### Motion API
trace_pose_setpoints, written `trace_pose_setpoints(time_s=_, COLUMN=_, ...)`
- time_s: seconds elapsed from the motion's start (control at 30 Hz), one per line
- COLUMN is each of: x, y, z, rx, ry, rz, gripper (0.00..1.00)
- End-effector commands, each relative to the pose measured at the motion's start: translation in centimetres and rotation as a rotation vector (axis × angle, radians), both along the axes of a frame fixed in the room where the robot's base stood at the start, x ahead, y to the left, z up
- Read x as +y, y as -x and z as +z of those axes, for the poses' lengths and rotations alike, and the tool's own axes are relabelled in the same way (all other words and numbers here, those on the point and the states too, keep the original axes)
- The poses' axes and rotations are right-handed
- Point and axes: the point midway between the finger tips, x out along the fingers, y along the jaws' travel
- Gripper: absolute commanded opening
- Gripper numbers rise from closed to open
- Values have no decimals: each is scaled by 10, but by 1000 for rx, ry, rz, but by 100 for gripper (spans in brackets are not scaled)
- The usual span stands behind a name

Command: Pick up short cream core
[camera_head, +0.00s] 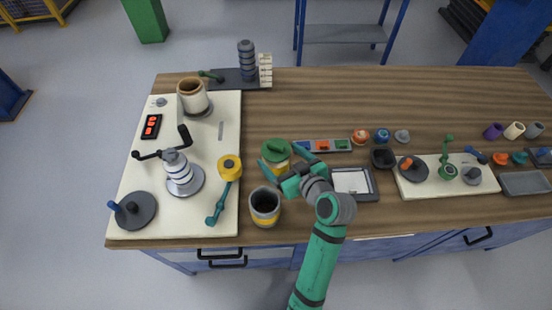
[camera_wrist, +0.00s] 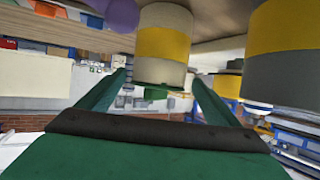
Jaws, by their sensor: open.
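A short cream cylinder with a yellow band shows in the wrist view (camera_wrist: 162,45) between my fingertips, upside down, with green at its end. A small plain cream cylinder (camera_head: 514,131) stands at the far right between a purple one (camera_head: 493,131) and a grey one (camera_head: 535,130). I cannot tell which cream cylinder is the named core.
A dark grey cup with a yellow band (camera_head: 265,206) stands close to the left of my gripper. A tray of coloured blocks (camera_head: 322,146) lies just behind, and a white-bottomed tray (camera_head: 353,184) to the right.

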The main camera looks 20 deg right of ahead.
Motion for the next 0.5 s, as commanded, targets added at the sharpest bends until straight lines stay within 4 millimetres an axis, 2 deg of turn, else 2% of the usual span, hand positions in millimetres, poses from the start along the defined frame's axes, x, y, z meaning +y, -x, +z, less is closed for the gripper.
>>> trace_pose_setpoints(time_s=0.1, x=-1, y=1, z=-22, rx=4, ry=-2, rz=-2, gripper=85)
trace_pose_setpoints(time_s=0.2, x=1, y=-14, z=-23, rx=0, ry=1, rz=-2, gripper=85)
trace_pose_setpoints(time_s=0.5, x=4, y=-33, z=-31, rx=0, ry=-1, rz=-4, gripper=85)
